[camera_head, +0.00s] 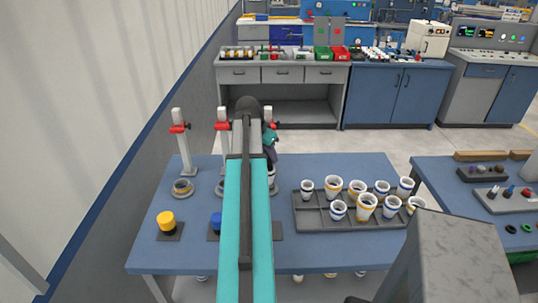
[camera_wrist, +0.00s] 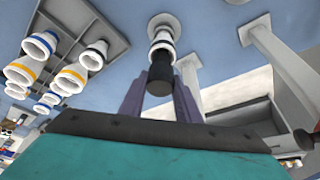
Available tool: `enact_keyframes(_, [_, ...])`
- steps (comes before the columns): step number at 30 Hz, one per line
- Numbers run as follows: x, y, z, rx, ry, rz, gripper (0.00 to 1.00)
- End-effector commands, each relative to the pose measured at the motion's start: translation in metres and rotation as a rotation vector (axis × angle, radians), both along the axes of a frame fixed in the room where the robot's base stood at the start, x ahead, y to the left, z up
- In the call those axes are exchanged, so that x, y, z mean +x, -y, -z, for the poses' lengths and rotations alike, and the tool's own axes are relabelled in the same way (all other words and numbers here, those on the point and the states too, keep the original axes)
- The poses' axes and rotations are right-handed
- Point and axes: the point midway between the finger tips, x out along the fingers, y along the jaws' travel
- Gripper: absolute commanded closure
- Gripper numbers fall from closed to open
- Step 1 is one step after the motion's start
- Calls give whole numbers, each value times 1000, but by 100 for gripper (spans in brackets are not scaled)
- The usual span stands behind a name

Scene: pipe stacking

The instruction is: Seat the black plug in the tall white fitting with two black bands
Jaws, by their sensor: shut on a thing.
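My gripper (camera_wrist: 160,85) is shut on the black plug (camera_wrist: 159,79), with a purple finger on each side of it. In the wrist view the tall white fitting with black bands (camera_wrist: 161,38) stands just beyond the plug, on a round grey base (camera_wrist: 164,21). The plug overlaps the fitting's near end in this view; I cannot tell whether it touches or has entered it. In the head view my gripper (camera_head: 270,152) is above the fitting (camera_head: 271,173), which is partly hidden by my arm. The plug is not clear there.
A grey tray (camera_head: 300,222) of white banded fittings lies to the right on the blue table (camera_head: 170,255). White posts with red clamps (camera_head: 180,128) stand behind. A yellow-capped piece (camera_head: 166,219) and a blue piece (camera_head: 216,220) sit in front.

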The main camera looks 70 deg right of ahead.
Motion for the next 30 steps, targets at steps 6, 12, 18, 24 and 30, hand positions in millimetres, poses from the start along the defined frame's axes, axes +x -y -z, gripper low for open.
enact_keyframes(6, [0, 0, 2, 0, 0, 0, 94])
enact_keyframes(12, [0, 0, 4, 0, 0, 0, 94])
enact_keyframes(18, [-1, 0, 6, 0, 0, 1, 94])
enact_keyframes(24, [-1, 0, 8, 0, 0, 1, 94])
enact_keyframes(30, [-1, 0, 10, 0, 0, 1, 94])
